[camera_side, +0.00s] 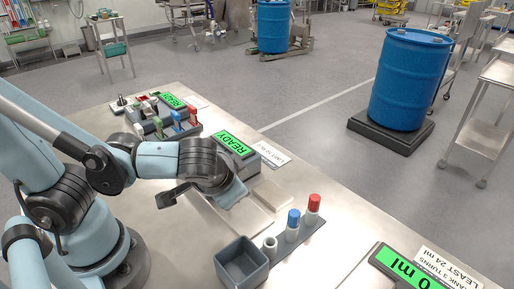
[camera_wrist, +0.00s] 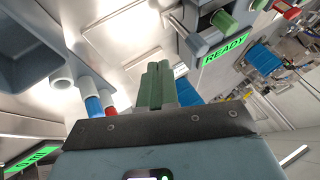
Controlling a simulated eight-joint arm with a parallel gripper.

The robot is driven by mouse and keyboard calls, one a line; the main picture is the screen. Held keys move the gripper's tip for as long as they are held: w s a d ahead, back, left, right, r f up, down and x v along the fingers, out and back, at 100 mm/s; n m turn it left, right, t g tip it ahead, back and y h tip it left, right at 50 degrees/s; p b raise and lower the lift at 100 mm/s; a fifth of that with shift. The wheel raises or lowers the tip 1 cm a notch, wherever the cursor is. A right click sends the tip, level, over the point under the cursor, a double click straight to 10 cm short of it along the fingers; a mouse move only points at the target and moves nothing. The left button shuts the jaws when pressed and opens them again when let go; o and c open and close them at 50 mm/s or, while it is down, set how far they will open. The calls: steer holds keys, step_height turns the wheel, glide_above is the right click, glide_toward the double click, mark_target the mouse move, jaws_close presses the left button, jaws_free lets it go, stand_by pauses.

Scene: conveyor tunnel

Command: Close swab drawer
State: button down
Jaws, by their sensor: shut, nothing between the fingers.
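My gripper (camera_wrist: 155,75) shows in the wrist view as two green-grey fingers pressed together, with nothing between them. In the side view my wrist is bent down beside a grey box (camera_side: 262,178) with a green READY display (camera_side: 238,145), and my fingertips cannot be made out. Pale metal surfaces lie at the near side of this box. I cannot tell which part is the swab drawer or how far it stands open. My wrist hides part of the box's front.
A grey open bin (camera_side: 241,262) and a strip with white, blue-capped (camera_side: 292,225) and red-capped (camera_side: 313,209) tubes stand nearer the camera. Another READY display (camera_side: 172,101) stands behind, beside coloured upright pieces. A 0 ml display (camera_side: 403,268) is at lower right.

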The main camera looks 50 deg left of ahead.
steer(key=shift+v, duration=4)
steer(key=w+a+f+n+t+h, duration=0.1)
steer(key=w+a+h, duration=0.3)
steer(key=w+a, duration=0.3)
steer(key=shift+a+f+h, duration=0.3)
steer(key=shift+a+f, duration=0.05)
steer(key=shift+a, duration=0.7)
